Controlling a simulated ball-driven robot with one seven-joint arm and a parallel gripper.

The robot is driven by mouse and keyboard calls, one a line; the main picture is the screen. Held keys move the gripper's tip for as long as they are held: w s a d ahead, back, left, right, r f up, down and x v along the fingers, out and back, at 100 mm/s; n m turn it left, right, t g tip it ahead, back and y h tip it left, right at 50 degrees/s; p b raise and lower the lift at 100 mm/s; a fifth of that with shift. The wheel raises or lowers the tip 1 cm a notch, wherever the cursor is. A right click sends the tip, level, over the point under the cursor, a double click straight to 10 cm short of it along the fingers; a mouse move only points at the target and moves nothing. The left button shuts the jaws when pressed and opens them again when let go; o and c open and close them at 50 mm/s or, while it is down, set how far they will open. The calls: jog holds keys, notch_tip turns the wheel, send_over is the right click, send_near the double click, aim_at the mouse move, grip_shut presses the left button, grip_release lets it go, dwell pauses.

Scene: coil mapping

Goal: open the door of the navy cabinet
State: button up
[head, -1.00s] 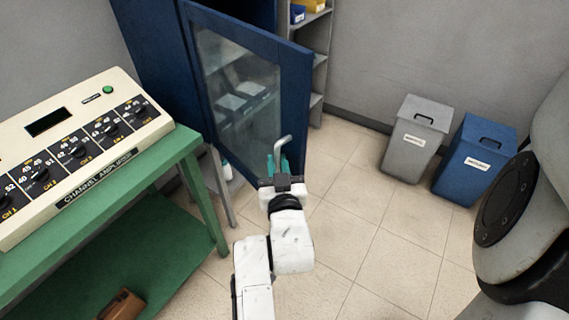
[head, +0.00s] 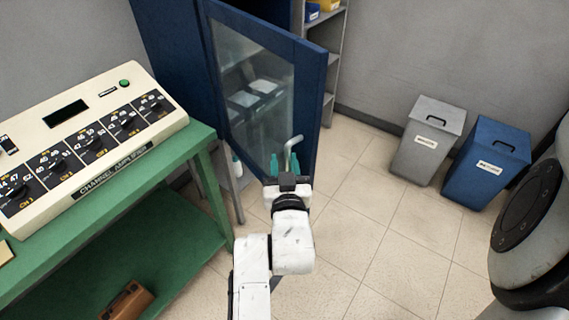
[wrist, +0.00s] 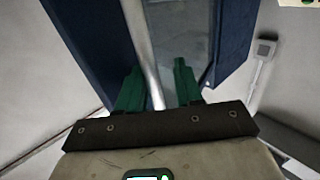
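The navy cabinet (head: 170,50) stands at the back, left of centre in the head view. Its glass-paned door (head: 308,100) is swung partly open toward me. A bent metal handle (head: 292,147) sticks out near the door's free edge. My gripper (head: 282,166) is at this handle, its two green fingers on either side of it. In the wrist view the handle bar (wrist: 143,45) runs down between the fingers of my gripper (wrist: 160,88). The fingers stand apart, with a gap visible beside the bar on the right. The fingers' contact with the bar is unclear.
A green bench (head: 205,150) with a channel amplifier (head: 90,130) stands close on the left. A grey shelf (head: 336,55) is behind the door. A grey bin (head: 425,150) and a blue bin (head: 485,175) stand by the back wall. The floor (head: 370,220) between is clear.

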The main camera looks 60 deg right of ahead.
jog(key=b+v, duration=0.2)
jog(key=v, duration=0.8)
jog(key=shift+s+a, duration=0.2)
jog(key=shift+a, duration=0.15)
jog(key=shift+f, duration=0.15)
jog(key=s+a+f+n+g+y, duration=0.3)
jog(key=f+y, duration=0.4)
jog(key=f, duration=0.3)
jog(key=s+a+f+n+g+y, duration=0.3)
jog(key=s+f+n+g+y, duration=0.1)
jog(key=f+n+y, duration=0.4)
notch_tip(320, 180, down, 2)
jog(key=shift+s+a+f+g, duration=0.15)
jog(key=shift+s+g, duration=0.15)
jog(key=shift+g, duration=0.3)
dwell(0.6)
